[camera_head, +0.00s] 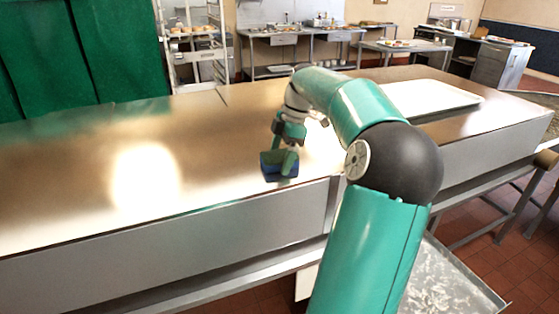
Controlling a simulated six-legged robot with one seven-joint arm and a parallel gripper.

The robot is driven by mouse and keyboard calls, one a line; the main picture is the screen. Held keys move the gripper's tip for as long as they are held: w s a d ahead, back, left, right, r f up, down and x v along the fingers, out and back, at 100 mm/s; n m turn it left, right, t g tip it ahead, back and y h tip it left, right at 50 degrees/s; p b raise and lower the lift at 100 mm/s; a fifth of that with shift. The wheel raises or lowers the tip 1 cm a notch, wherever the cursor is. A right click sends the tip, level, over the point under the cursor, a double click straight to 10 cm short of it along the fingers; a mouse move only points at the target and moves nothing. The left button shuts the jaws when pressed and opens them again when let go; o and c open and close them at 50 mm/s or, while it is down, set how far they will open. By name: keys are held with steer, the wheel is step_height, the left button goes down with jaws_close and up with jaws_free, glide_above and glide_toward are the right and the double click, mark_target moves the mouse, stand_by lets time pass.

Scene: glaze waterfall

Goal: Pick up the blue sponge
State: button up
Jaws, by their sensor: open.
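The blue sponge (270,167) is a small dark blue block on the metal worktop (75,190), close to its front edge. My gripper (286,157) points down at the sponge, with a teal finger in front of the sponge's right part. The gripper is open. The far finger and part of the sponge are hidden, and I cannot tell whether the fingers touch it.
A white tray (430,97) lies on the worktop at the right, behind my arm. A wheeled rack (193,45) stands behind the worktop. Green curtains (80,50) hang at the back left. The worktop left of the sponge is clear.

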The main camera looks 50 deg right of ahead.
steer(key=shift+f, duration=0.1)
steer(key=shift+c, duration=0.3)
steer(key=c, duration=1)
step_height(320, 180, up, 3)
steer(key=shift+r, duration=0.1)
steer(key=s+a+r, duration=0.2)
steer(key=s+r, duration=0.8)
steer(key=s, duration=0.3)
steer(key=shift+s+a, duration=0.2)
steer(key=shift+s, duration=0.2)
